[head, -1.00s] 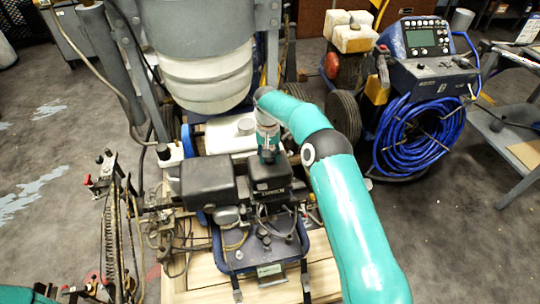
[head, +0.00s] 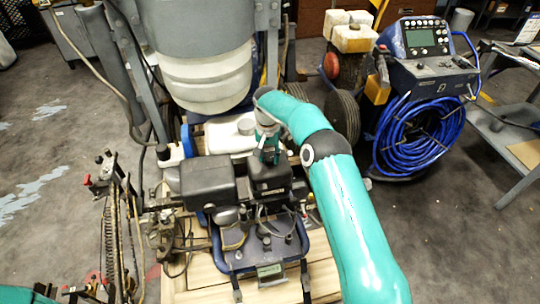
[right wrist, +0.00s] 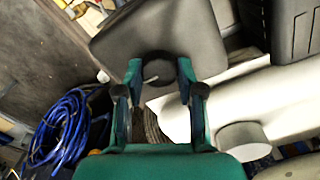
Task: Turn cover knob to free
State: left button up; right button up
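The cover knob (right wrist: 158,68) is a dark round piece on the dark grey cover (right wrist: 190,28), near its edge in the right wrist view. My right gripper (right wrist: 159,72) has one fingertip on each side of the knob, close against it, and appears shut on it. In the head view my right gripper (head: 268,152) points down onto the right-hand black cover (head: 270,180) of the engine. There the gripper hides the knob. I cannot read the knob's angle. My left gripper is not in view; only a bit of teal arm shows at the lower left.
A second black box (head: 208,182) sits left of the cover. A cart with a coiled blue hose (head: 420,135) stands at the right. Open floor lies between.

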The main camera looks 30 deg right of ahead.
aim_at(268, 157)
jog(key=o, duration=0.4)
notch_tip(268, 157, up, 12)
jog(key=shift+w+a+f, duration=0.1)
jog(key=shift+w+a, duration=0.05)
dwell(0.4)
dwell(0.4)
